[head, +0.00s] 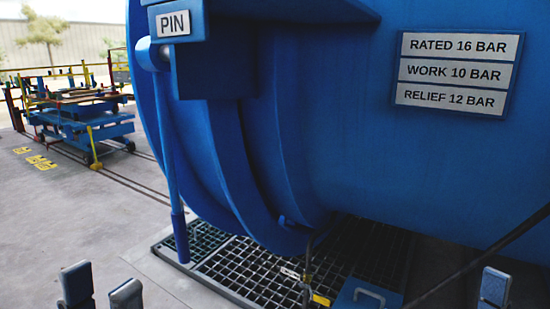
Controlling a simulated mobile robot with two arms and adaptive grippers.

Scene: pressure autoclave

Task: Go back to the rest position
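My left gripper (101,291) shows at the bottom left edge, with two grey fingertips standing apart and nothing between them. It is over the concrete floor, clear of the vessel. My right gripper (494,287) shows at the bottom right as a grey fingertip; the rest of it is cut off by the picture edge, so its opening cannot be told. The big blue autoclave (350,130) fills the middle and right. A block with a PIN label (173,23) is on its front left, and a long blue lever (172,160) hangs down from there towards the floor.
A dark floor grating (225,262) lies under the vessel. A blue box with a handle (362,297) and a thin post with a yellow tag (308,275) stand at the lower middle. A blue cart (85,125) on rails is at far left. The left floor is open.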

